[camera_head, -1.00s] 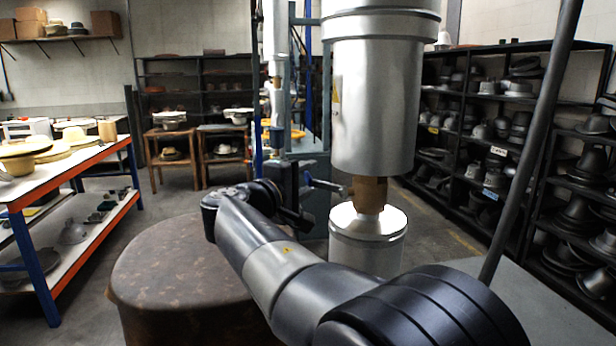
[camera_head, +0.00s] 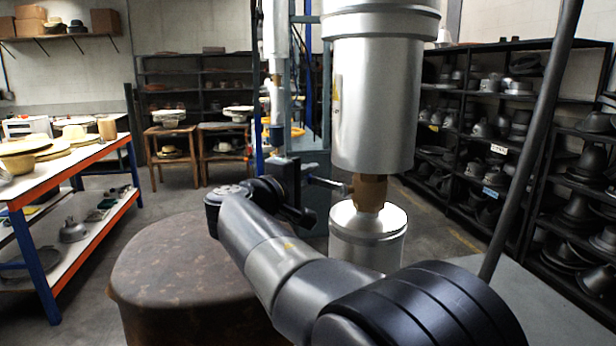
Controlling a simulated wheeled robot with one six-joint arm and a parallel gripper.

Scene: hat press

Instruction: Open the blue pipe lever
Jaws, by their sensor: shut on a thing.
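The silver vertical pipe (camera_head: 375,95) stands right of centre. Its brass-coloured valve section (camera_head: 369,191) sits above a lower silver cylinder (camera_head: 368,222). A thin grey stem (camera_head: 328,184) sticks out to the left from the valve. My gripper (camera_head: 306,180) is at the left end of this stem, seen from behind and the side. It is shut on the blue pipe lever there, and its dark body hides most or all of the lever. The fingertips are too small to make out clearly.
A round brown-topped block (camera_head: 165,275) stands close below my arm on the left. A dark slanted pole (camera_head: 530,150) and shelves of hat moulds (camera_head: 480,130) are at right. An orange-edged table (camera_head: 75,178) stands at left. Floor is clear between table and block.

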